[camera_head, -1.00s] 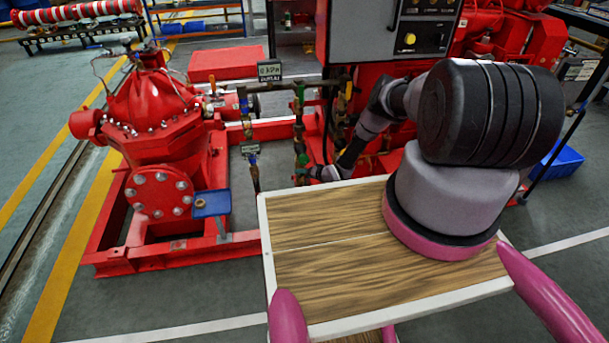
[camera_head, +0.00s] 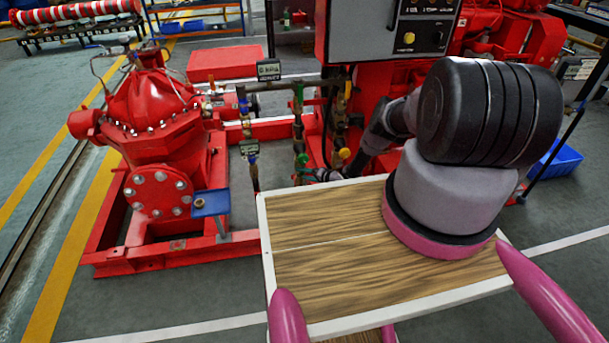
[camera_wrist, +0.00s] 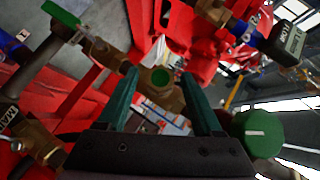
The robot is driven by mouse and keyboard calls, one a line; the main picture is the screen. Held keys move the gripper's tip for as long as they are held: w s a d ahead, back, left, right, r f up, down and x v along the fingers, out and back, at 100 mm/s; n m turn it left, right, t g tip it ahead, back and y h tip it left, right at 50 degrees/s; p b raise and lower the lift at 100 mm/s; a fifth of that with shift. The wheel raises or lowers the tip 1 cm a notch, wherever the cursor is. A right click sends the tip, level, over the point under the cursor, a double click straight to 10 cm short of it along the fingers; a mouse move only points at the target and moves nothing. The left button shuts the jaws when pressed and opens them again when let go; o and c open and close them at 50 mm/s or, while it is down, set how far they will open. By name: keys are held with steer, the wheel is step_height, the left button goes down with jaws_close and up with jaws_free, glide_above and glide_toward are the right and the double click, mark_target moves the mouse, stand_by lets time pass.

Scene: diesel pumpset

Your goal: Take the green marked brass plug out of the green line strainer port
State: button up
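The green marked brass plug (camera_wrist: 161,77) shows in the wrist view as a green disc with a brass rim, seated in a brass fitting (camera_wrist: 172,98), which looks like the strainer port. My gripper (camera_wrist: 159,76) is open. Its two dark green fingers stand apart, one tip on each side of the plug in the picture, with a gap to the plug on both sides. I cannot tell how far the tips are from the plug in depth. In the head view my gripper (camera_head: 308,174) is at the lower end of the green-marked piping; the plug is too small to tell there.
A green-handled valve (camera_wrist: 62,14) and brass pipework lie at the upper left in the wrist view. A round green knob (camera_wrist: 258,133) is close to the right finger. A blue tray (camera_head: 211,204) stands beside the red pump (camera_head: 150,105). My wooden-topped base is in front.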

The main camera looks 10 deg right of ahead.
jaws_close()
steer(key=shift+r, duration=0.1)
steer(key=shift+a+r+n+g+h, duration=0.15)
steer(key=shift+n+g+h, duration=0.25)
steer(key=shift+n+h, duration=1)
steer(key=shift+h, duration=0.8)
jaws_free()
